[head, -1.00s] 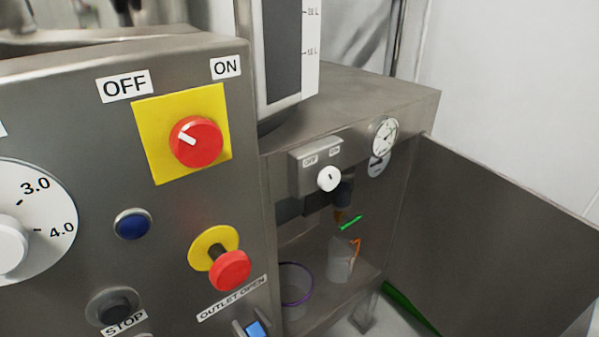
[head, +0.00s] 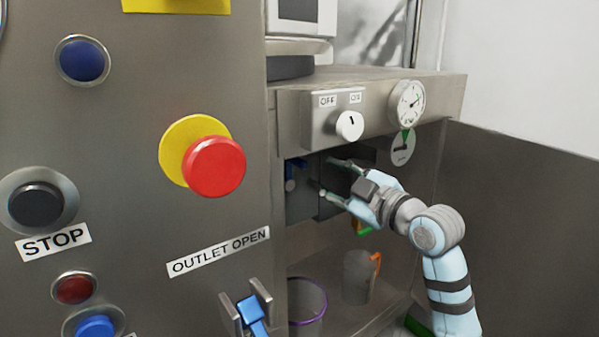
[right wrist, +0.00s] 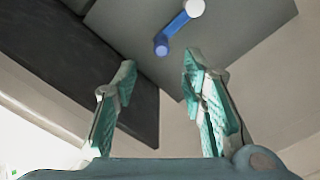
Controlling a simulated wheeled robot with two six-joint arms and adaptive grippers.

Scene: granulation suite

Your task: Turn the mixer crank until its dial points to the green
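The mixer crank is a blue arm with a pale knob. It shows at the top of the right wrist view (right wrist: 178,25), on a grey box, and partly in the head view (head: 292,172), in the recess under the switch. The small round dial (head: 403,148) sits below a gauge and has a green part at its top; its dark pointer seems to lie sideways, away from the green. My right gripper (head: 322,175) is open and empty, its fingers just right of the crank and apart from it. It also shows in the right wrist view (right wrist: 158,75). My left gripper is out of view.
The large control panel (head: 130,140) with a red button (head: 214,167) stands close on the left. An OFF/ON switch (head: 349,125) juts out above the recess. A grey mug (head: 357,278) and a purple-rimmed container (head: 307,300) stand below. A dark panel (head: 530,200) bounds the right side.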

